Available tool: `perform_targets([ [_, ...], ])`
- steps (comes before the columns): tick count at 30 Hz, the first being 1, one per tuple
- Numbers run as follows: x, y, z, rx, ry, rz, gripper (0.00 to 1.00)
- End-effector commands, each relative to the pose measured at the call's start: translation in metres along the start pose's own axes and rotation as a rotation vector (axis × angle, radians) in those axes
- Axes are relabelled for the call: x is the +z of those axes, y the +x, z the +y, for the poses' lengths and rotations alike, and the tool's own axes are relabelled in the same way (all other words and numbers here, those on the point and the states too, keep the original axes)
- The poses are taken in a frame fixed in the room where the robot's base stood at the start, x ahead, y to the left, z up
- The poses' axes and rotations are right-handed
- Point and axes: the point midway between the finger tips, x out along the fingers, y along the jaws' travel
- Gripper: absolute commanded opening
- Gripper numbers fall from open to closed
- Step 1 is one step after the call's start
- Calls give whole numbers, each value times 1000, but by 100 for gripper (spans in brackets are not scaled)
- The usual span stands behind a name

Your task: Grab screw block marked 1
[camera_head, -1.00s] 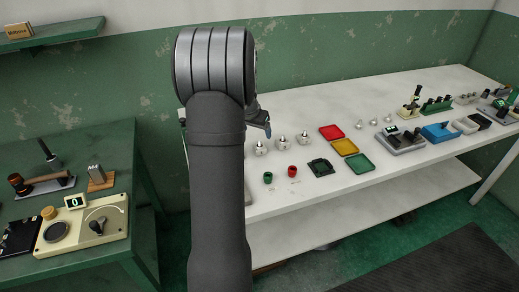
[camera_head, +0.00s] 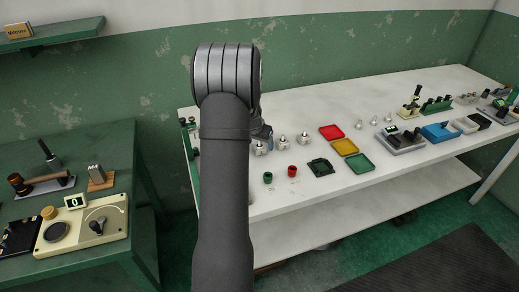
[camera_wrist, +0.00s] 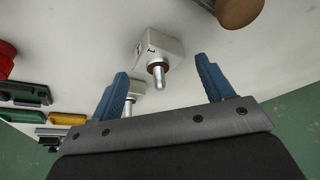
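Three pale screw blocks stand in a row on the white table in the head view: a left one (camera_head: 260,148), a middle one (camera_head: 283,143) and a right one (camera_head: 303,138). Their marks are too small to read there. In the wrist view, one block (camera_wrist: 165,47) with a metal screw pin lies beyond and between the fingers; its dark mark is not clearly readable. A second block (camera_wrist: 137,85) is partly hidden behind the left finger. My gripper (camera_wrist: 162,70) is open, with blue fingers and nothing between them. In the head view my gripper (camera_head: 266,133) is near the left block, partly hidden by my arm.
A green cup (camera_head: 268,178) and a red cup (camera_head: 293,171) stand in front of the blocks. Red (camera_head: 331,132), yellow (camera_head: 345,147) and green (camera_head: 359,163) trays lie to the right. A round brown object (camera_wrist: 238,10) shows at the wrist view's top right.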

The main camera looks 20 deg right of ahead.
Motion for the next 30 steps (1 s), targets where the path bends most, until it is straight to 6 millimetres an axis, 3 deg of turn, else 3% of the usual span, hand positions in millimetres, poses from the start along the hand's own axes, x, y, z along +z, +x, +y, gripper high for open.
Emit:
perform_targets([
  [1, 0, 0, 0, 0, 0, 0, 62],
  [8, 0, -1, 0, -1, 0, 1, 20],
  [19, -4, -8, 0, -1, 0, 3, 19],
  [26, -17, -39, 0, -2, 1, 5, 19],
  [30, -19, -58, 30, 1, 5, 3, 19],
])
